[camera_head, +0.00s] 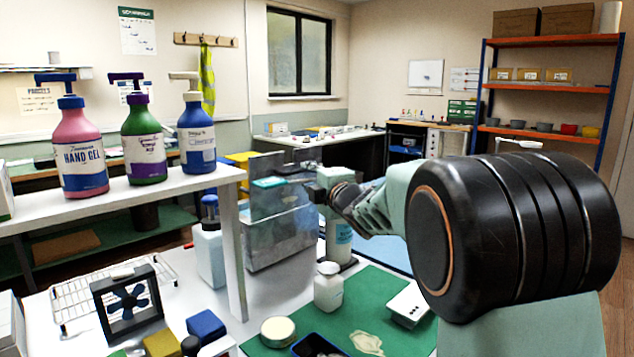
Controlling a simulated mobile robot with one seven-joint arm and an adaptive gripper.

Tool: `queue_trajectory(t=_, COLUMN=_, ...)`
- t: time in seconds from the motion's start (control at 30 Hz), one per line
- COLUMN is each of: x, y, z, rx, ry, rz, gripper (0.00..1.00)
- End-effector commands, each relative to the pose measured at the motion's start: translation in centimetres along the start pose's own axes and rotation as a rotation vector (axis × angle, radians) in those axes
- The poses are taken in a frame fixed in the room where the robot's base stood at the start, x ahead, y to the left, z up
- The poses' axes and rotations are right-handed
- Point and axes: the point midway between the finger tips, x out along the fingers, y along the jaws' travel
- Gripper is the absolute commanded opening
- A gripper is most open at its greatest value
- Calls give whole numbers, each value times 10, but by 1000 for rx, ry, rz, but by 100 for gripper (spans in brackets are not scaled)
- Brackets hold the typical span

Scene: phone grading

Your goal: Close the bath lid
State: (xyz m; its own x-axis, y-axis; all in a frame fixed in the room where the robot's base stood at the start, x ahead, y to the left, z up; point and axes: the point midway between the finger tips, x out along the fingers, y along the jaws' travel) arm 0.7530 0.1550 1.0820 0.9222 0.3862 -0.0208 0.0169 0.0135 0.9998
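The bath (280,244) is a grey, box-like vessel on the white bench, left of the picture's middle. A dark, see-through upright panel (262,208) at its left side looks like its lid, standing raised. My gripper (290,174) is over the bath, beside the upper part of this panel. A teal piece (268,183) shows at the panel near the fingertips; I cannot tell what it belongs to. The fingers are small and overlap the panel, so I cannot tell whether they touch it or are open or shut. My arm hides the area to the right.
A white shelf (120,192) with several pump bottles stands close on the left. A white bottle (328,287), a round tin (278,331) and a white device (409,304) stand on the green mat (372,290) in front. A small fan (130,303) is at the lower left.

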Motion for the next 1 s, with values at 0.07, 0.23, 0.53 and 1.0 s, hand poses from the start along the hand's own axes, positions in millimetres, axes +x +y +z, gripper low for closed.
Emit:
queue_trajectory(t=0.07, x=-15, y=1, z=1, rx=1, ry=-1, rz=1, gripper=26)
queue_trajectory(t=0.23, x=-37, y=1, z=1, rx=0, ry=-1, rz=1, gripper=26)
queue_trajectory(t=0.53, x=-50, y=0, z=0, rx=0, ry=0, rz=0, gripper=26)
queue_trajectory(t=1.0, x=-54, y=16, z=5, rx=-86, ry=6, rz=-30, gripper=0)
